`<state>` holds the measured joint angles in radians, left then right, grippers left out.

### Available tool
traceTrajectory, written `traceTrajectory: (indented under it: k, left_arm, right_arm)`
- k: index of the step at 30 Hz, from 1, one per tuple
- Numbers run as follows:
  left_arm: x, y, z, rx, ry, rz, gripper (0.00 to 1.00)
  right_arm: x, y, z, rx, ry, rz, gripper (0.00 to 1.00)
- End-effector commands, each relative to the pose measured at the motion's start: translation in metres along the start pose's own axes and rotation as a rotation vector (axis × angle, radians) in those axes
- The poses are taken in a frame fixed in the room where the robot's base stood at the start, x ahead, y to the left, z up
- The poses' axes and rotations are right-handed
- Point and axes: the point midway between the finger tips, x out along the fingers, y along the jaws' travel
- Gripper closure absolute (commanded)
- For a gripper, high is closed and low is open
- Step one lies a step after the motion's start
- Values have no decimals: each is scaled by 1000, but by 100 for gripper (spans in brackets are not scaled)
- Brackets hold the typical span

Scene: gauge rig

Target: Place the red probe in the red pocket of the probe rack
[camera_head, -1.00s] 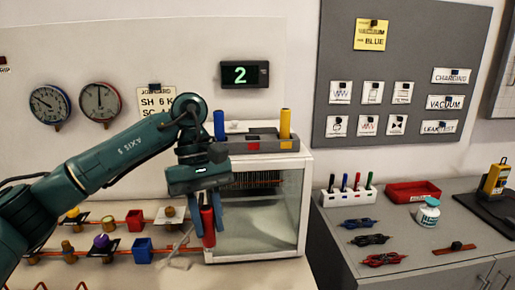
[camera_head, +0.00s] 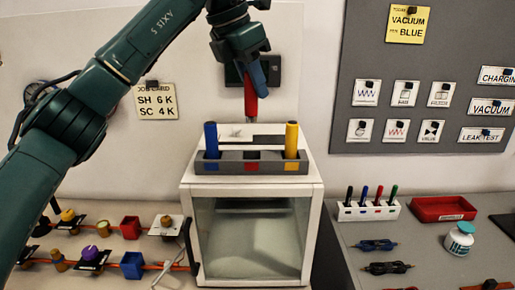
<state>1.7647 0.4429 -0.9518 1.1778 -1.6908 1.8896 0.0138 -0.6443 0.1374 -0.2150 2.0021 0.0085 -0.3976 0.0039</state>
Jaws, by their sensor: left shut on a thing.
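My left gripper (camera_head: 256,84) is shut on the red probe (camera_head: 251,102), which hangs upright below the fingers. It is in the air above the grey probe rack (camera_head: 231,167), with a clear gap between the probe's lower end and the rack. The rack sits on top of the white cabinet. The blue probe (camera_head: 211,138) stands in its left pocket and the yellow probe (camera_head: 291,139) in its right pocket. The middle pocket, marked with a red patch (camera_head: 252,167), holds no probe. My right gripper is out of view.
The white cabinet (camera_head: 189,210) has a glass front and a dark handle at its left. A dark display box (camera_head: 287,73) is on the wall behind the gripper. A marker holder (camera_head: 368,212), red tray (camera_head: 443,209) and white jar (camera_head: 459,239) are at the right.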

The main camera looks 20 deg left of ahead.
Motion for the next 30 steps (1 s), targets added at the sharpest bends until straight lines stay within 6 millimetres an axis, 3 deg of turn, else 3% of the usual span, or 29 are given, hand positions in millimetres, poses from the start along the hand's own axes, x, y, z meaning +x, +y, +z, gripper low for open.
traceTrajectory:
  k: [7, 20, 30]
  left_arm:
    - [43, 0, -18, -3, 4, -2, 100]
    - [85, 0, -36, -4, 4, -1, 100]
    - [90, 0, -38, -2, 1, 0, 100]
  right_arm:
    - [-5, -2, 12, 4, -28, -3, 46]
    - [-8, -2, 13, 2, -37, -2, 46]
    - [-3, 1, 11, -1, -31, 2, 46]
